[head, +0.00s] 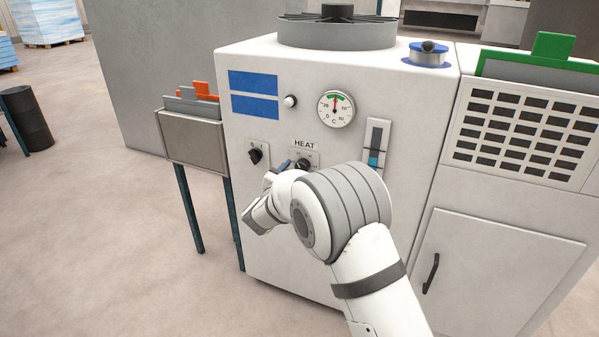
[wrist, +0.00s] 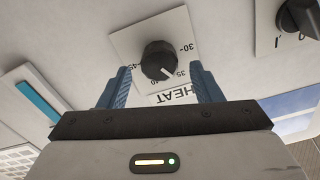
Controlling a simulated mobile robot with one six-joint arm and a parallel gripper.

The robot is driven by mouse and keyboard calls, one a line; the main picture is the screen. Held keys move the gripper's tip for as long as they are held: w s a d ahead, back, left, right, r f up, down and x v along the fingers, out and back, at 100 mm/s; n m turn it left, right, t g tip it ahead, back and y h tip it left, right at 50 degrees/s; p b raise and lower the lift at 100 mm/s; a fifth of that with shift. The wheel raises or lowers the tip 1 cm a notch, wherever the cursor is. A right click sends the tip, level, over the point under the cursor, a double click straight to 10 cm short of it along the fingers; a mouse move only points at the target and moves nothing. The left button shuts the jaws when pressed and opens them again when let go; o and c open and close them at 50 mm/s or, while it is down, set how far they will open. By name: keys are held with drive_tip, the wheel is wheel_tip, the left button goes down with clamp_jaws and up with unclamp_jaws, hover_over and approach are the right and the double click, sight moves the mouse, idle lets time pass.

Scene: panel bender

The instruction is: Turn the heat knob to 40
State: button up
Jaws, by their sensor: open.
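The heat knob (wrist: 160,60) is round and black, on a white scale plate under the HEAT label (head: 305,145). The wrist view shows the label upside down. The knob's white pointer mark points to the lower right there, near the printed 35; 30 and 45 are also partly readable. My gripper (wrist: 160,72) is open, with its blue fingers on either side of the knob and visible gaps; I cannot tell whether they reach around it. In the head view the knob (head: 303,164) is partly hidden by my arm, with a blue finger (head: 283,165) beside it.
A second black knob (head: 255,156) is left of the heat knob. A round dial gauge (head: 336,109), a white button (head: 291,101) and a blue slider indicator (head: 376,147) sit nearby on the cabinet (head: 410,110). A grey bin (head: 190,136) stands at the left.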

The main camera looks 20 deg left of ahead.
drive_tip(key=shift+w+d, duration=0.1)
drive_tip(key=shift+w, duration=0.85)
drive_tip(key=shift+c, duration=0.5)
drive_tip(key=c, duration=0.9)
